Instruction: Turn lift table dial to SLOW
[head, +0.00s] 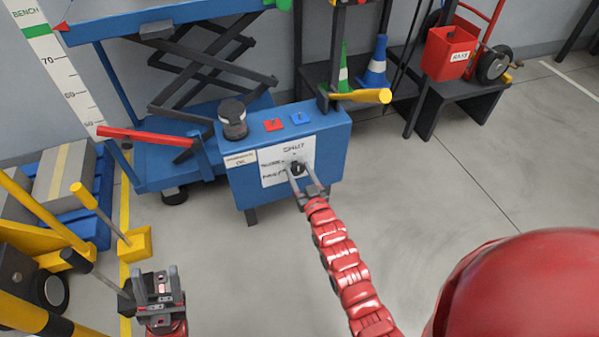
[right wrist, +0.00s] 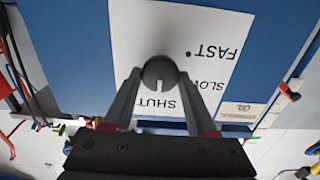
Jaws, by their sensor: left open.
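The dial (head: 297,168) is a dark round knob on a white label (head: 270,181) on the front of the blue lift table control box (head: 238,180). In the right wrist view the knob (right wrist: 160,71) carries a white mark pointing to SHUT. SLOW and FAST are printed to one side of it. My right gripper (head: 300,170) reaches the label, its fingers on either side of the knob. My left gripper (head: 160,282) is open and empty, low at the left.
A black-capped jar (head: 232,119), a red button (head: 273,125) and a blue button (head: 301,119) are on the box top. A yellow handle (head: 361,96) juts out above its right end. Yellow equipment (head: 136,243) stands near my left gripper.

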